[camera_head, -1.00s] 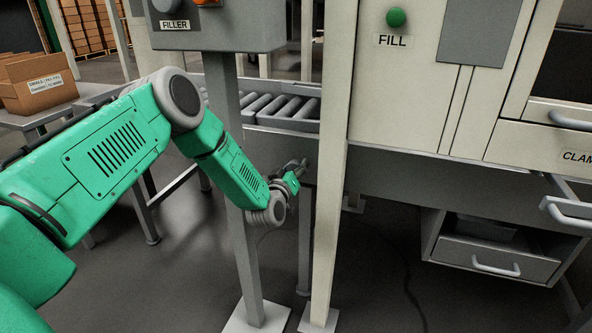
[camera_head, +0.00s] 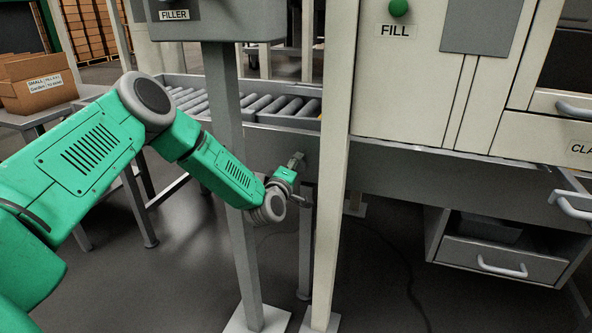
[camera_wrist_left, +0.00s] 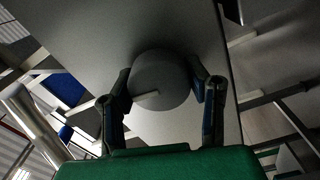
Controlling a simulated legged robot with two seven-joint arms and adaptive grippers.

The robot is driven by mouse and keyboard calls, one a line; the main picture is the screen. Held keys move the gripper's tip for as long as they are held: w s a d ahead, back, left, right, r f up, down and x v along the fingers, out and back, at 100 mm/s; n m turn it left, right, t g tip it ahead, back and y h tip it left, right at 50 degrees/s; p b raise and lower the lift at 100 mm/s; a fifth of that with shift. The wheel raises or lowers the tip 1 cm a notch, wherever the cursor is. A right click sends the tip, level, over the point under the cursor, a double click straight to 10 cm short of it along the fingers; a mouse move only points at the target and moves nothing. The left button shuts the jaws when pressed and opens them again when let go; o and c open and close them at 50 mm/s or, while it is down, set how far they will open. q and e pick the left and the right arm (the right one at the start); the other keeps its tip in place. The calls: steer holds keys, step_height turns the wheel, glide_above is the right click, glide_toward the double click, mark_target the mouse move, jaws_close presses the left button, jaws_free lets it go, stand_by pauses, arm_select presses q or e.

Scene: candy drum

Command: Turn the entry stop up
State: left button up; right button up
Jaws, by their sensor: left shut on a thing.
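The entry stop appears as a grey round knob (camera_wrist_left: 160,82) between the two fingers in the left wrist view. A small grey lever-like part (camera_head: 296,158) shows at the conveyor's side plate in the head view. I cannot tell clearly how it is turned. My left gripper (camera_head: 294,182) is at that side plate, beyond the grey post, small and partly hidden by its own wrist. In the left wrist view my left gripper (camera_wrist_left: 163,100) is shut on the knob, one dark finger on each side. My right gripper is not in view.
The roller conveyor (camera_head: 262,135) runs above the gripper. A grey post (camera_head: 233,150) under the FILLER box (camera_head: 215,22) and a pale post (camera_head: 335,160) stand close by the arm. Cartons (camera_head: 40,85) stand on the left.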

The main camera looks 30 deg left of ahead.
arm_select(q)
steer(key=shift+s+f+n, duration=0.2)
steer(key=shift+f+n, duration=0.2)
steer(key=shift+f, duration=0.05)
steer(key=o, duration=1.2)
steer(key=shift+w+r, duration=0.1)
steer(key=shift+r, duration=0.05)
steer(key=v, duration=1.2)
